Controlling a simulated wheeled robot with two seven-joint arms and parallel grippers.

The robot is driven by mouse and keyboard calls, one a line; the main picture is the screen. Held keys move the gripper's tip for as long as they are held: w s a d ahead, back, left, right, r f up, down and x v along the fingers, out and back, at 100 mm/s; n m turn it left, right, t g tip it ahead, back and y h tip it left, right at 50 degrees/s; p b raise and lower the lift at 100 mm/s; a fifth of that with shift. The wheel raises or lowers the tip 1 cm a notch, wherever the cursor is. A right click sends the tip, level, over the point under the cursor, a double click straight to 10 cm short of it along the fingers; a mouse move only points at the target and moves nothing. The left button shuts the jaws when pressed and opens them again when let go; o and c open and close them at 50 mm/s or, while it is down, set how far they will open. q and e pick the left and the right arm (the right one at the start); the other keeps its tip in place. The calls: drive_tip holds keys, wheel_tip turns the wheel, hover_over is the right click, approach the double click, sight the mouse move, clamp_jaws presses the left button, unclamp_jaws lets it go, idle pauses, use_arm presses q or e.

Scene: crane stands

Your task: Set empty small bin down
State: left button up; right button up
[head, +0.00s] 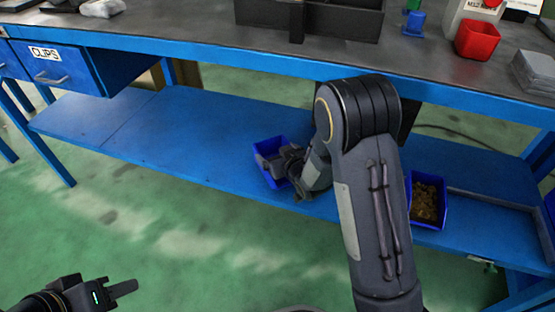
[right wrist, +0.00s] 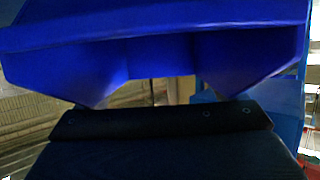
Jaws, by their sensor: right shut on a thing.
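A small blue bin (head: 268,149) is at the lower blue shelf, near its front edge in the head view. My right gripper (head: 277,168) is shut on the bin, at its near side. The gripper hides part of the bin's inside; I see no contents in the part that shows. I cannot tell whether its base touches the shelf. In the right wrist view the blue bin (right wrist: 150,50) fills the upper part, above the dark gripper. My left gripper (head: 118,288) is low at the left, over the green floor and away from the bin; its finger gap is unclear.
The lower shelf (head: 180,130) is clear left of the bin.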

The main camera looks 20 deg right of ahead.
drive_tip(key=shift+f, duration=0.75)
